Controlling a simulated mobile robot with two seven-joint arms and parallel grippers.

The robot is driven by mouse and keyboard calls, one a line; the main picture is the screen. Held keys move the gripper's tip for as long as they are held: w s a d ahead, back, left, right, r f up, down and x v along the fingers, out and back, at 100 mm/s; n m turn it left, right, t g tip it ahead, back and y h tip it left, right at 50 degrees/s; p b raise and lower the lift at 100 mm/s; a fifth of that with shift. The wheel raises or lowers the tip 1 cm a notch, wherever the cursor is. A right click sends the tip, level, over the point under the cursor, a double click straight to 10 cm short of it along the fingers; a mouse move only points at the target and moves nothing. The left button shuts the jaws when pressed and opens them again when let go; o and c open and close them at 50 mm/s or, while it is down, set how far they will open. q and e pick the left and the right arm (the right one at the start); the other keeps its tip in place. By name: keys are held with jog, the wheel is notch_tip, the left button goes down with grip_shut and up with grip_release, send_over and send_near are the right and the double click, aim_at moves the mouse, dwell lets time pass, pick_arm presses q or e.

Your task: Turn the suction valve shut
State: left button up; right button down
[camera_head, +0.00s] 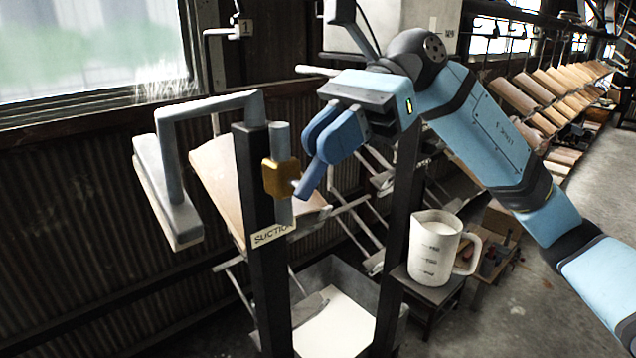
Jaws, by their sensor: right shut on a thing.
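The suction valve has a brass body (280,177) on a grey vertical pipe (281,140), fixed beside a dark post (255,220). A label reading "SUCTION" (271,234) sits just below it. The valve's blue lever handle (311,179) slants down and to the left from my right gripper. My right gripper (333,135) comes in from the right and is shut on the handle, its blue fingers hiding the handle's upper part. My left gripper is not in view.
A grey bin (338,322) with a white bottom lies below the posts. A grey pipe (205,106) leads to a flat pad at left. A second dark post (399,215) stands right of the valve.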

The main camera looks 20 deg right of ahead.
jog(key=f+y+b, duration=0.1)
jog(key=b, duration=0.1)
jog(key=d+f+g+y+b, duration=0.1)
jog(key=b, duration=0.1)
jog(key=shift+w+y, duration=0.2)
jog(key=shift+y, duration=0.2)
pick_arm(q)
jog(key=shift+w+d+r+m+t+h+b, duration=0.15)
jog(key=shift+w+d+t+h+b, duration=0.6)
jog(key=shift+b, duration=1.65)
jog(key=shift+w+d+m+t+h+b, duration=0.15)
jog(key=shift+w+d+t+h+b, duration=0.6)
jog(key=shift+b, duration=1.6)
pick_arm(e)
jog(key=shift+w+d+f+g+y, duration=0.15)
jog(key=shift+f+g+y, duration=0.25)
jog(key=shift+y, duration=0.7)
jog(key=shift+d+f+g+y, duration=0.3)
jog(key=shift+g+y, duration=0.1)
jog(key=shift+y, duration=0.7)
jog(key=shift+w+d+f+g+y, duration=0.1)
jog(key=shift+d+f+g+y, duration=0.2)
jog(key=shift+y, duration=0.8)
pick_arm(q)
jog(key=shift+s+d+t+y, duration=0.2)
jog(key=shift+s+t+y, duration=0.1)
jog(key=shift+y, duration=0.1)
pick_arm(e)
jog(key=shift+a, duration=0.1)
